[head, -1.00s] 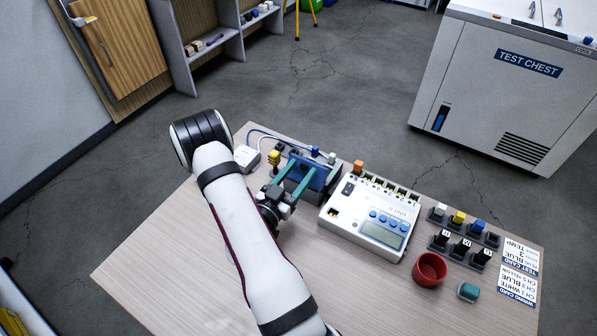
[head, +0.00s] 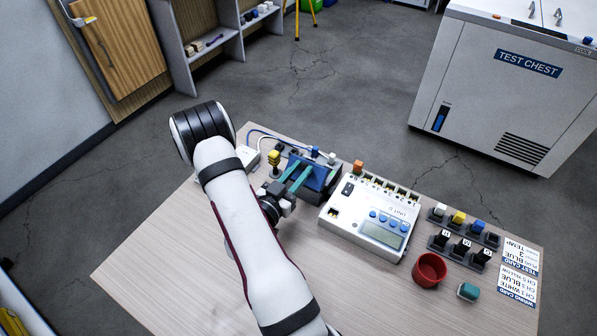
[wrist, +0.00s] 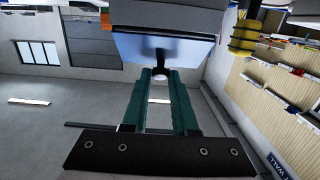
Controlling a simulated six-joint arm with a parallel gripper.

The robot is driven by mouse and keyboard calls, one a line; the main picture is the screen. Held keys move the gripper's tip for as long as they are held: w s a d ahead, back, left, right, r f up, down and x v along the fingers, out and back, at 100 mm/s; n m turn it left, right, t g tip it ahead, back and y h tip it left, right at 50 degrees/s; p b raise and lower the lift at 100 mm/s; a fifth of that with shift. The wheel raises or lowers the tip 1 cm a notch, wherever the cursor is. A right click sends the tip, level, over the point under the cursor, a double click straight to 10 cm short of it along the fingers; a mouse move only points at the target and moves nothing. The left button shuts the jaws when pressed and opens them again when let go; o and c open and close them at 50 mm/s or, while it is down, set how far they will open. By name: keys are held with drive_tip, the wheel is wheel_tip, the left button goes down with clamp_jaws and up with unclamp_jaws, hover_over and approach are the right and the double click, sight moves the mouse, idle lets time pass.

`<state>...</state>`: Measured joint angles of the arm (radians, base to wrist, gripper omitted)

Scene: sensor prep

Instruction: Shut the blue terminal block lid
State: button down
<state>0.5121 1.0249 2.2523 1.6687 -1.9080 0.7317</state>
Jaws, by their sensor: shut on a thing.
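The blue terminal block lid (head: 317,178) is at the back left of the table, on a dark block (head: 333,186) left of the white unit. It looks tilted, and I cannot tell its exact angle. My gripper (head: 296,180), with teal fingers, reaches it from the left. Much of the block is hidden behind the lid and fingers.
The white unit (head: 345,210) with display and buttons stands just right of the block. A yellow-topped connector (head: 274,158) and a blue cable (head: 285,136) are close behind my gripper. A red cup (head: 430,268) and plug holders are farther right. The front table is clear.

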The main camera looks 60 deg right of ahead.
sight(308, 162)
drive_tip(key=d+y, duration=0.1)
drive_tip(key=y, duration=0.1)
drive_tip(key=d+y, duration=0.1)
drive_tip(key=y, duration=0.1)
drive_tip(key=shift+d+y, duration=0.2)
drive_tip(key=shift+y, duration=0.2)
drive_tip(key=shift+d+f+y, duration=0.2)
drive_tip(key=shift+d+y, duration=0.35)
drive_tip(key=shift+y, duration=0.55)
drive_tip(key=shift+d+f+y, duration=0.2)
drive_tip(key=shift+y, duration=0.4)
drive_tip(key=shift+d+f+y, duration=0.15)
drive_tip(key=shift+d+y, duration=0.05)
drive_tip(key=shift+y, duration=0.4)
drive_tip(key=c, duration=0.7)
unclamp_jaws()
